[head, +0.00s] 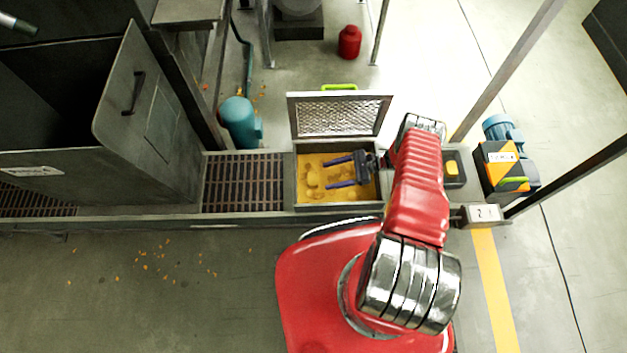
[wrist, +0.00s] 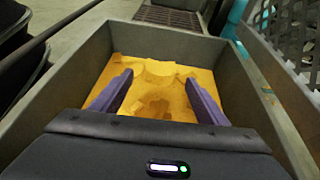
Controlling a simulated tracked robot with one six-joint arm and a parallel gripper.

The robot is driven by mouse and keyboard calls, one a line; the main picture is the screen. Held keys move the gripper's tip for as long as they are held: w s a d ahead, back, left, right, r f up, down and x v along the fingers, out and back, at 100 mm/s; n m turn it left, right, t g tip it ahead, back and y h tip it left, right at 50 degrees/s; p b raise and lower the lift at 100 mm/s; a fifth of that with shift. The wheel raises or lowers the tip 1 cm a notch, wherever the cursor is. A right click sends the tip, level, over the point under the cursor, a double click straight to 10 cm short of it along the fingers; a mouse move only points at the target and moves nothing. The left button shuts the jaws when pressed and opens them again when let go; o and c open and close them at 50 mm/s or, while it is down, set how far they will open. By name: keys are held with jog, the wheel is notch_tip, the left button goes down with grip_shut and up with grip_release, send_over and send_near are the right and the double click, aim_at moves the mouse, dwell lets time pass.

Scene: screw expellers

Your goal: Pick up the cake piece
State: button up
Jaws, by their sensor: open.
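A grey metal box (head: 337,206) holds yellow-orange material with lumpy, cake-like pieces (head: 311,177) in it. In the wrist view a pale yellow lump (wrist: 158,68) lies just beyond and between my fingertips, and more flat pieces lie nearer. I cannot tell which lump is the cake piece. My gripper (head: 327,174) reaches into the box area from the right, its two dark purple fingers spread apart and pointing left. In the wrist view my gripper (wrist: 159,78) is open, with nothing held between the fingers. My palm hides the near part of the box.
A hinged mesh lid (head: 340,116) with a green handle stands raised behind the box. A grating (head: 243,183) lies to its left, with a teal motor (head: 239,122) behind. Posts stand further right.

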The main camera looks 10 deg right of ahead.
aim_at(316, 178)
jog(key=shift+x, duration=2.75)
jog(key=shift+c, duration=0.5)
jog(key=c, duration=1.1)
